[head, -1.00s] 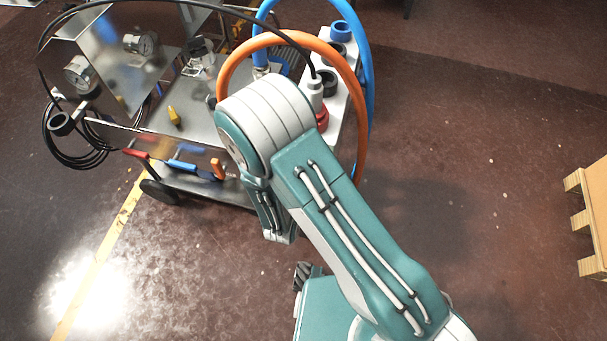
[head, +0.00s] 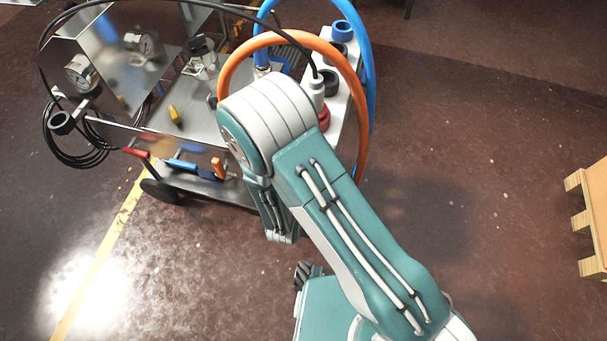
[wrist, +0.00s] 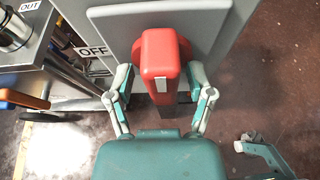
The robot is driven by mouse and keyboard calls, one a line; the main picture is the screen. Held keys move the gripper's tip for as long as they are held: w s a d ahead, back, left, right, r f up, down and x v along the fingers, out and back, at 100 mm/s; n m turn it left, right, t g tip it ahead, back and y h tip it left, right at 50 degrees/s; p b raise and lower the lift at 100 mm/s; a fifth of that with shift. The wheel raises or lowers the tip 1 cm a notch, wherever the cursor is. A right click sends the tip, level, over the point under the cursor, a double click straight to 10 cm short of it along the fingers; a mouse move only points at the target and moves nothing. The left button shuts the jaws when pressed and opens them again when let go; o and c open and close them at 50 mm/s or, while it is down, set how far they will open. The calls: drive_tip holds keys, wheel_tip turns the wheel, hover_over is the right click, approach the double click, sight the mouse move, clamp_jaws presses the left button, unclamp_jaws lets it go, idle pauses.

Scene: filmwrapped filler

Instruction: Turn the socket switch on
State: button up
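The socket switch is a red, block-like handle (wrist: 161,62) with a pale mark on its end, in the middle of the wrist view. It stands out from a grey plate (wrist: 112,24). A white "OFF" label (wrist: 93,51) is to the left of the handle. My gripper (wrist: 160,76) is open, with one finger on each side of the red handle. A gap shows between each finger and the handle. In the head view the switch and gripper fingers are hidden behind my arm.
The wheeled cart (head: 195,122) carries gauges, a yellow valve handle (head: 175,115) and blue and orange hoses (head: 362,130). A black cable arches above my arm. A wooden pallet (head: 590,215) is at the right edge. The floor between is clear.

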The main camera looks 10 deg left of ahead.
drive_tip(key=shift+s+r, duration=0.1)
drive_tip(key=v, duration=1.1)
drive_tip(key=shift+s, duration=0.4)
